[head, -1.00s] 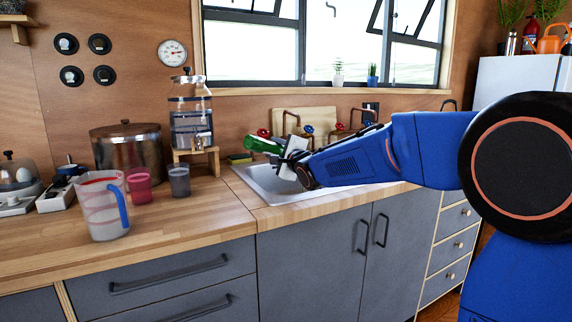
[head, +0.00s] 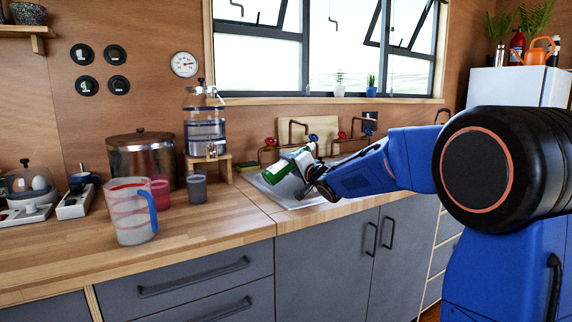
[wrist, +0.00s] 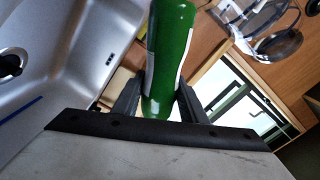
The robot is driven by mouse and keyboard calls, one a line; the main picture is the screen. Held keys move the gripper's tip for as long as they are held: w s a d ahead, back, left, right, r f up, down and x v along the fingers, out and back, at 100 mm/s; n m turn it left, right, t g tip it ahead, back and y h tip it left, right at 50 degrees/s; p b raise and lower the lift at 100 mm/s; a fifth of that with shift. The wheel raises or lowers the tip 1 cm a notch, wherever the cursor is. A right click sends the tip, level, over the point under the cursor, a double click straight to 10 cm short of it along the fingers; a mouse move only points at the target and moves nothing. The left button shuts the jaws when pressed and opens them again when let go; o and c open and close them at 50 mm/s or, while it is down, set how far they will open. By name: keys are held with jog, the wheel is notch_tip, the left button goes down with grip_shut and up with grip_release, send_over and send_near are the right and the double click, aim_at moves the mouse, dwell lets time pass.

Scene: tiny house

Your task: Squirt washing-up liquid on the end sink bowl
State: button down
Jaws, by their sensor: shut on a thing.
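My gripper (wrist: 160,100) is shut on a green bottle (wrist: 171,55) with a pale label, one finger on each side of it. In the head view the bottle (head: 279,172) is tilted, its far end pointing down and left over the left part of the sink (head: 296,202). The sink bowl (wrist: 60,60) also fills the left of the wrist view, with a dark round drain. My arm hides part of the sink's right side.
A glass dispenser (head: 205,125) on a wooden stand, a steel pot (head: 141,160), a measuring jug (head: 130,212) and two cups stand left of the sink. Copper pipes with red taps (head: 312,139) rise behind it.

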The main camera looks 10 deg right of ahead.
jog(key=shift+w+d+n, duration=0.1)
jog(key=shift+d+n, duration=0.3)
jog(key=shift+n, duration=0.6)
jog(key=w+d+r+n, duration=0.1)
jog(key=w+d+n, duration=0.2)
jog(key=d+n, duration=0.6)
jog(key=shift+r+n, duration=0.2)
jog(key=shift+n, duration=0.4)
